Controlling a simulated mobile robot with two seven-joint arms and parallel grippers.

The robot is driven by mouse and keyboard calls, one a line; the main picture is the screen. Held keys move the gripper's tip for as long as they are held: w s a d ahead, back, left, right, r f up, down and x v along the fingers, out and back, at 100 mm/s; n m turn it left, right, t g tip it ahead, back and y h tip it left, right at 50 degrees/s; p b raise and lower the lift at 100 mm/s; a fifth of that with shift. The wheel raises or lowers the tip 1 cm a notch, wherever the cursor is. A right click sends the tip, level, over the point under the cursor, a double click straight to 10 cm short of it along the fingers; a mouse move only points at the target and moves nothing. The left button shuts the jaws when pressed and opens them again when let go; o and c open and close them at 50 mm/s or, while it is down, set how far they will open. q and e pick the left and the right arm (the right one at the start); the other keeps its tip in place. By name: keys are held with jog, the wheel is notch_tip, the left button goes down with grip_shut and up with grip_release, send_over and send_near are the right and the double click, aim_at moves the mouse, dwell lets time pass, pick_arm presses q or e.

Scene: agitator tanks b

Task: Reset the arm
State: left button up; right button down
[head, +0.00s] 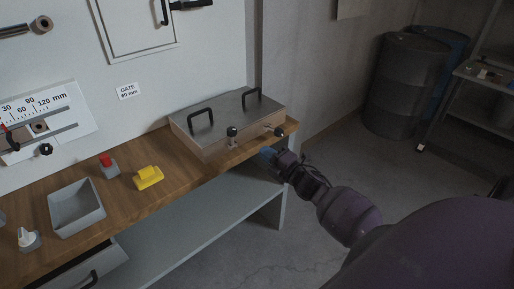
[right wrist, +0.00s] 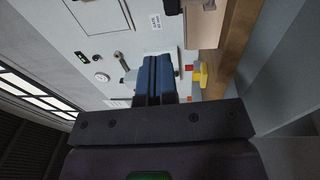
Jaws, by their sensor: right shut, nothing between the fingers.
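My right arm comes in from the lower right in the head view. Its right gripper (head: 268,153) is just off the front edge of the wooden bench (head: 185,173), below the metal box with black handles (head: 222,115). In the right wrist view the blue fingers of the right gripper (right wrist: 154,75) are together and hold nothing. My left gripper is not in view.
On the bench stand a yellow block (head: 148,177), a red button (head: 105,160), a grey tray (head: 76,222) and a knob switch (head: 27,238). A grey shelf (head: 190,225) lies below. Dark drums (head: 401,85) and a side table (head: 483,75) stand right. Open floor lies between.

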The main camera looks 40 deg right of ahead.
jog(key=s+a+f+m+g+h, duration=0.1)
jog(key=s+a+f+m, duration=0.3)
jog(key=s, duration=0.4)
jog(key=s+a+f+m+g+h, duration=0.1)
jog(key=s+a+f+m+g, duration=0.3)
jog(key=s+f+m, duration=0.2)
jog(key=s+a+f+m+g+h, duration=0.1)
jog(key=s+a+f+m, duration=0.3)
jog(key=s+m, duration=0.5)
jog(key=shift+s+a+f+g, duration=0.4)
jog(key=shift+f+g, duration=0.1)
jog(key=shift+g, duration=0.2)
